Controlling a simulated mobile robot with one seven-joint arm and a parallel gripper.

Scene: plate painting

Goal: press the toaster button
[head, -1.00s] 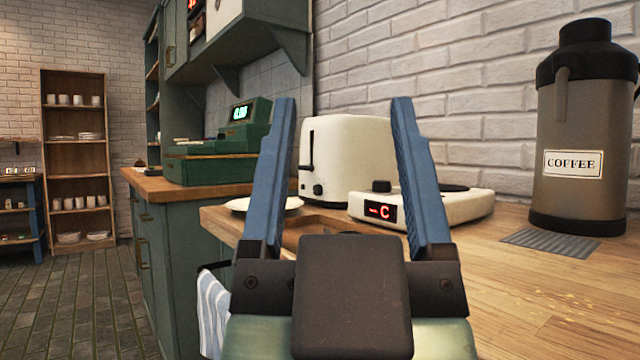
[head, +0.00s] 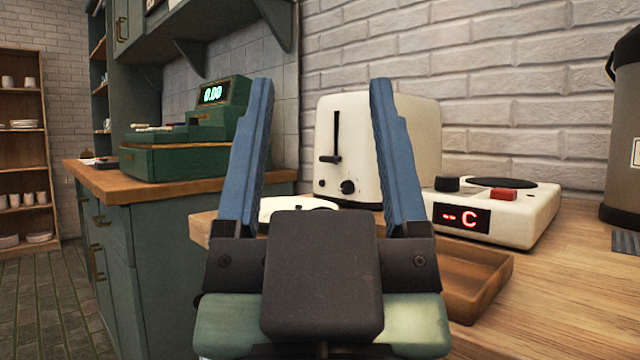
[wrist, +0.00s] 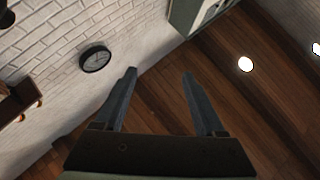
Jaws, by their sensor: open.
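The cream toaster (head: 400,135) stands against the brick wall in the head view, just right of centre. Its front shows a dark lever (head: 336,138) in a slot and a round black knob or button (head: 347,187) low down. My gripper (head: 317,90) is open and empty, its two blue fingers pointing up in front of the toaster. The right finger covers part of the toaster's front. In the wrist view my gripper (wrist: 160,75) is open against the ceiling, with no toaster in sight.
Right of the toaster sits a white hotplate (head: 520,215) with a red "C" display and red button. A wooden tray (head: 490,285) lies before it. A plate (head: 285,205) is partly behind my gripper. A coffee dispenser (head: 622,130) stands far right; a green register (head: 185,150) is left.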

